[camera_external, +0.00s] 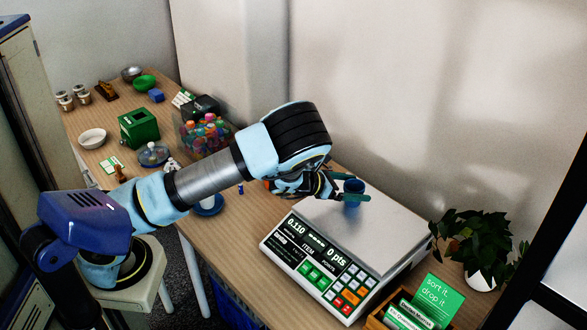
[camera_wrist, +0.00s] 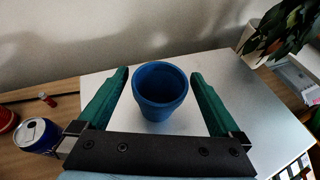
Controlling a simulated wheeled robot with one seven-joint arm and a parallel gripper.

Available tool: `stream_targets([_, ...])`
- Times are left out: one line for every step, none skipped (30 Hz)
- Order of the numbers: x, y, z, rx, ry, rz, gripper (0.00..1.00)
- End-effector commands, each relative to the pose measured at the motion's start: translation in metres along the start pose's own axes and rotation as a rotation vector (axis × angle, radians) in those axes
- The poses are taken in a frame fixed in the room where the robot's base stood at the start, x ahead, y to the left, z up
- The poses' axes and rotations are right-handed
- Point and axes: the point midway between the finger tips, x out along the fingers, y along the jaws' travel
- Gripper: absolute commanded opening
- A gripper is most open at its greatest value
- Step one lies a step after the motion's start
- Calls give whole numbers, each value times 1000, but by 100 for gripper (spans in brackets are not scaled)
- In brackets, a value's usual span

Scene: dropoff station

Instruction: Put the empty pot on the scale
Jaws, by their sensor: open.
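The empty blue pot (camera_wrist: 160,90) stands upright on the white top of the scale (camera_wrist: 210,68) in the wrist view. In the outside view the pot (camera_external: 353,188) is on the scale plate (camera_external: 385,235), near its back left part. The scale's display reads 0.110. My gripper (camera_wrist: 160,84) is open, with one green finger on each side of the pot and a visible gap to each. In the outside view my gripper (camera_external: 346,187) is at the pot, low over the scale. The pot's inside looks empty.
A potted plant (camera_external: 480,245) and a green sign (camera_external: 440,297) stand right of the scale. A blue can (camera_wrist: 37,136) stands left of the scale. The table's left part holds a green box (camera_external: 139,127), a jar of colourful items (camera_external: 206,135) and a white bowl (camera_external: 92,139).

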Motion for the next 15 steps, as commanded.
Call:
stream_targets([-1, 0, 3, 0, 0, 0, 100])
stream_targets([-2, 0, 4, 0, 0, 0, 100])
stream_targets([-6, 0, 1, 0, 0, 1, 100])
stream_targets([-10, 0, 1, 0, 0, 1, 100])
stream_targets([-15, 1, 1, 0, -1, 2, 100])
stream_targets([-23, 0, 0, -1, -1, 2, 100])
stream_targets([-28, 0, 0, -2, -1, 2, 100])
stream_targets([-35, 0, 0, -2, -1, 1, 100])
stream_targets([-44, 0, 0, -2, -1, 3, 100])
stream_targets([-50, 0, 0, -2, -1, 2, 100])
stream_targets([-57, 0, 0, -2, -1, 2, 100])
stream_targets([-66, 0, 0, -3, -1, 3, 100])
stream_targets([-72, 1, 0, -2, -1, 3, 100])
stream_targets([-78, 0, 0, -1, -2, 2, 100])
stream_targets([-86, 0, 0, -1, 0, 2, 100])
